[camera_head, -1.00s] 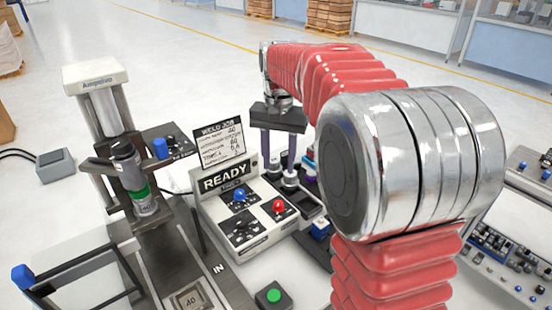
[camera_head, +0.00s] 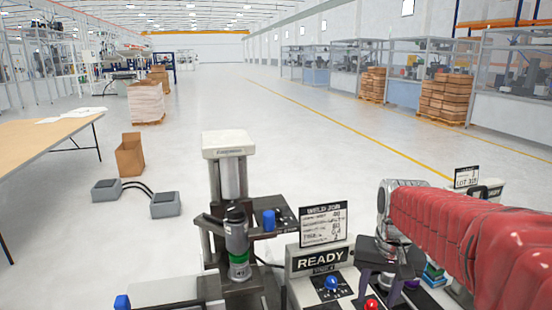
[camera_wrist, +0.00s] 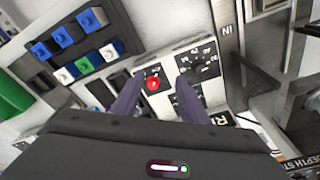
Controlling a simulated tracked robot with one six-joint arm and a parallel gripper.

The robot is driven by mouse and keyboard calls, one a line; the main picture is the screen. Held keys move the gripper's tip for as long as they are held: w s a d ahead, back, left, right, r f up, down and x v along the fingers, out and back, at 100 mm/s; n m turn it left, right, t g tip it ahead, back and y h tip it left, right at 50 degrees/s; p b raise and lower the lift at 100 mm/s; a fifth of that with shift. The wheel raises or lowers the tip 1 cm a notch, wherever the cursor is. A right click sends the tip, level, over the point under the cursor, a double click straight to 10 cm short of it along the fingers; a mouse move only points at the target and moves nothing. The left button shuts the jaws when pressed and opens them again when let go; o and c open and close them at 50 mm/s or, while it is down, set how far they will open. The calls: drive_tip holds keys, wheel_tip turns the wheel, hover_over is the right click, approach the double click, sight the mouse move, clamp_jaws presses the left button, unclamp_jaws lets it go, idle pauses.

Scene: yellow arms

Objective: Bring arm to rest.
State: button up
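My red-sleeved arm (camera_head: 455,235) reaches in from the lower right in the head view. My gripper (camera_head: 382,282) hangs beside the READY control box (camera_head: 318,258), to the right of its sign. In the wrist view my gripper (camera_wrist: 157,85) has its two purple fingers spread apart, with nothing held between them. A red button (camera_wrist: 153,84) shows beyond the gap between the fingers. The fingers look apart from it, but the exact clearance is hard to tell.
A press with a dark and green cylinder (camera_head: 237,245) stands left of the box. Blue, white and green blocks (camera_wrist: 75,50) sit in a dark rack in the wrist view. Pedals (camera_head: 165,204) lie on the floor at left.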

drive_tip(key=s+a+n+t, duration=0.1)
drive_tip(key=s+a+t, duration=0.1)
drive_tip(key=s, duration=0.6)
drive_tip(key=s+a+r+n+t, duration=0.1)
drive_tip(key=s+a, duration=0.3)
drive_tip(key=s, duration=0.4)
drive_tip(key=shift+a+r+n+t, duration=0.15)
drive_tip(key=shift+n+t, duration=0.35)
drive_tip(key=shift+n, duration=0.2)
